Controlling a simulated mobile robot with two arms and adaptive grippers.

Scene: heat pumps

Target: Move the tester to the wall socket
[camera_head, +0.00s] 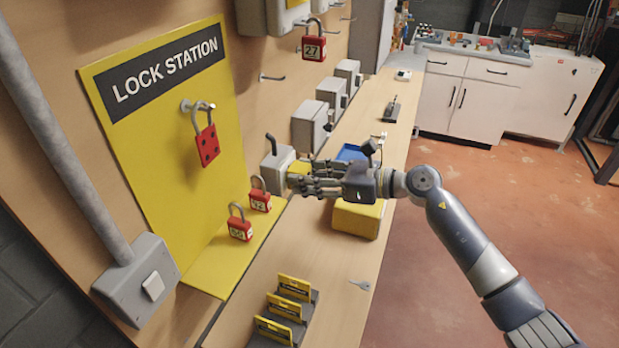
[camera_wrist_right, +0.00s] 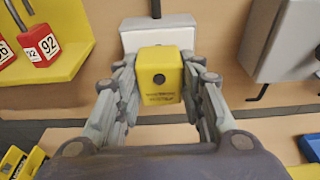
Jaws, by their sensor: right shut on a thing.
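The tester is a small yellow block with a dark round button (camera_wrist_right: 159,85), held between the fingers of my right gripper (camera_wrist_right: 160,95) in the right wrist view. In the head view my right gripper (camera_head: 308,180) reaches left toward the wall, shut on the tester (camera_head: 298,170), which is partly hidden by the fingers. The wall socket (camera_head: 277,162) is a grey-white box low on the wooden wall. It also shows directly behind the tester in the right wrist view (camera_wrist_right: 158,36). The tester is at its front face; I cannot tell whether they touch. My left gripper is not in view.
The yellow lock station board (camera_head: 165,215) with red padlocks (camera_head: 240,226) stands left of the socket. More grey boxes (camera_head: 311,125) are on the wall beyond. A yellow case (camera_head: 356,220) and a blue tray (camera_head: 350,152) sit on the bench near my gripper.

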